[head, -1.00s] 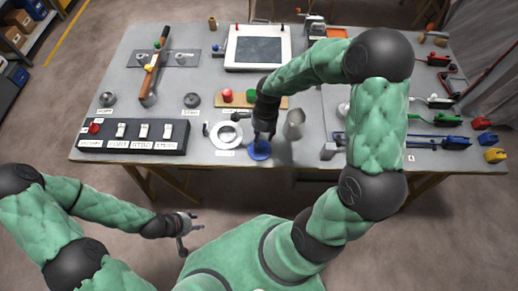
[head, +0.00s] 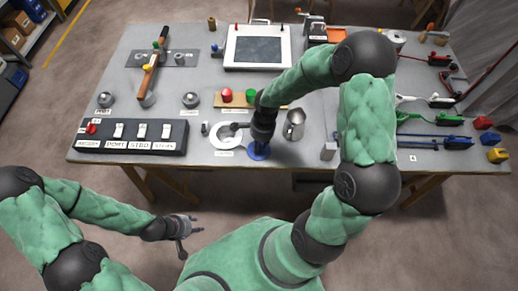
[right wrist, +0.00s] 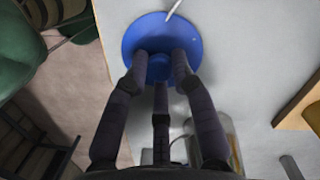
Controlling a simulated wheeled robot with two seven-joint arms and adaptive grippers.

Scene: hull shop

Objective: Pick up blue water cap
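The blue water cap (head: 259,154) is a round disc with a raised knob, lying on the table near its front edge. It also shows in the right wrist view (right wrist: 160,22). My right gripper (head: 261,143) is directly over the cap, pointing down. In the right wrist view, its fingers (right wrist: 160,70) straddle the cap's knob and stand apart; whether they touch it is unclear. My left gripper (head: 189,234) is open and empty, in front of the table and below its edge.
A metal pitcher (head: 294,125) stands close to the right of the cap. A white ring (head: 224,136) lies close to its left. A switch panel (head: 130,134) is at the front left. Blue and green tools lie at the right.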

